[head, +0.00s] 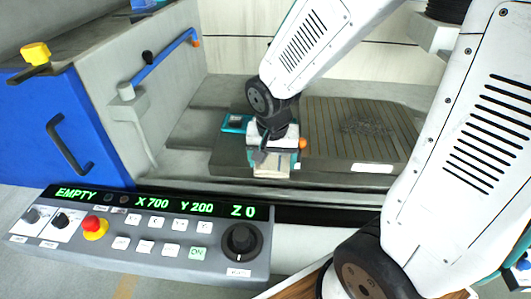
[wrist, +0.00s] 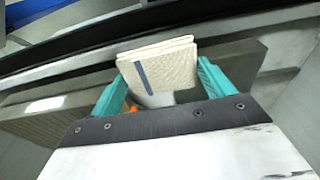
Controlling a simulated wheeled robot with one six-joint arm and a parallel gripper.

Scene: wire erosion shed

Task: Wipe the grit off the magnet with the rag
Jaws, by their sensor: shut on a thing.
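My gripper (head: 273,148) is shut on a folded cream rag (head: 271,171). In the wrist view the rag (wrist: 160,68), with a dark blue stripe, sits between the two teal fingers of my gripper (wrist: 162,88). The magnet (head: 330,108) is a dark ribbed plate on the machine bed. A dark speckled patch of grit (head: 368,128) lies on its right half. My gripper and the rag are at the magnet's front edge, left of the grit. I cannot tell whether the rag touches the magnet. The grit is not discernible in the wrist view.
A teal-and-dark object (head: 235,123) is left of my gripper, and an orange knob (head: 303,143) is just right. A control panel (head: 150,232) reading EMPTY, X 700, Y 200, Z 0 stands in front.

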